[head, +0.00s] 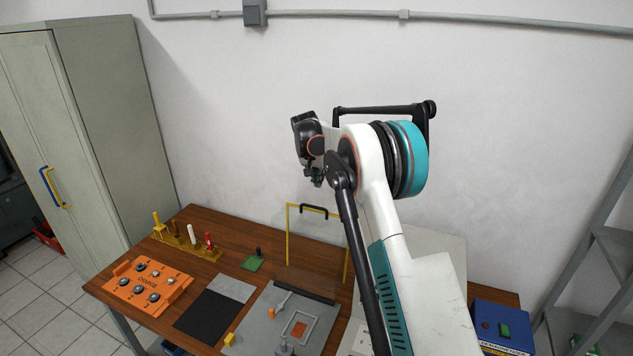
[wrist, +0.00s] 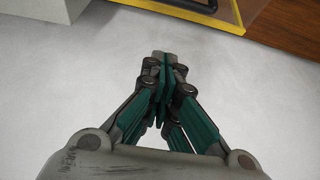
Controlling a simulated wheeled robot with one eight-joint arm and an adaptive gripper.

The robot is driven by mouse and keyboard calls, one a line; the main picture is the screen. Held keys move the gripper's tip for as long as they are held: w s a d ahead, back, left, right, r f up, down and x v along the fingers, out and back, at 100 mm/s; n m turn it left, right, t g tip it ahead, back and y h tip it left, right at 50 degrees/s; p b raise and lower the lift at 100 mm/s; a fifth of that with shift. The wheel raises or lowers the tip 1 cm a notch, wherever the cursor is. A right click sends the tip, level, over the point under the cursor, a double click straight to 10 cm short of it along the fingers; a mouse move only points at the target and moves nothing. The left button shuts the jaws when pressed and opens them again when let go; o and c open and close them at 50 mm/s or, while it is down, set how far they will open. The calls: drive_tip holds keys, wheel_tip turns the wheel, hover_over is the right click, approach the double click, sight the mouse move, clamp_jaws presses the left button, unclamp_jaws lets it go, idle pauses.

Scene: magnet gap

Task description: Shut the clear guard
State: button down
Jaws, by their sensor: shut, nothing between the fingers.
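The clear guard (head: 289,236) has a yellow frame and a black handle (head: 314,210) on its top bar. It stands raised, upright, at the back of a grey plate (head: 262,325) on the wooden table. In the wrist view, part of its yellow frame (wrist: 226,17) and a dark bar, seemingly the handle, show at the top edge. My gripper (head: 318,182) is above the guard in the head view, apart from it. In the wrist view my gripper (wrist: 162,62) is shut and empty, with the pale wall behind it. My arm hides the guard's right part.
An orange control box (head: 147,284) and a rack of coloured tools (head: 188,241) are on the table's left. A black mat (head: 208,316) lies in front. A blue box (head: 502,328) is at the right. A tall cabinet (head: 100,130) stands left. The air above the table's left is clear.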

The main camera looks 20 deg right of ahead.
hover_over(317, 212)
drive_tip(key=w+d, duration=0.3)
wheel_tip(317, 212, down, 6)
drive_tip(key=f, duration=0.1)
drive_tip(key=shift+s+a+f+p, duration=0.15)
drive_tip(key=shift+s+a+p, duration=0.5)
drive_tip(key=shift+s+a, duration=0.9)
drive_tip(key=shift+s, duration=0.1)
